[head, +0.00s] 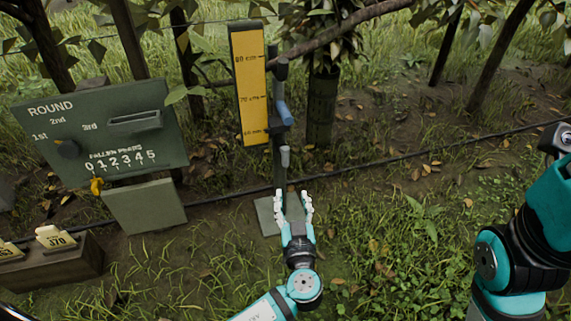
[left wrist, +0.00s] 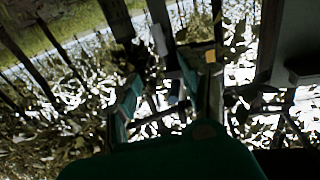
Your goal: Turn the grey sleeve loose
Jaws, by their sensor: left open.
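The grey sleeve (head: 285,157) is a small light-grey cylinder on the dark post beside the yellow height scale (head: 250,85), in the head view. A blue handle-like part (head: 285,113) sits above it on the same post. My left gripper (head: 293,196) is open, its two white fingers pointing up toward the post. In this picture it lies just below the sleeve, and nothing shows between the fingers. The left wrist view is dark and cluttered; my left gripper (left wrist: 166,100) shows there, but I cannot surely pick out the sleeve. My right gripper is out of view.
A green board (head: 105,128) marked "ROUND" and "FALLEN PEARS" stands at left. Below it is a wooden box (head: 65,262) with number tags. A dark hose (head: 400,157) crosses behind the post. Branches and leaves hang above. Grass lies open right of the post.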

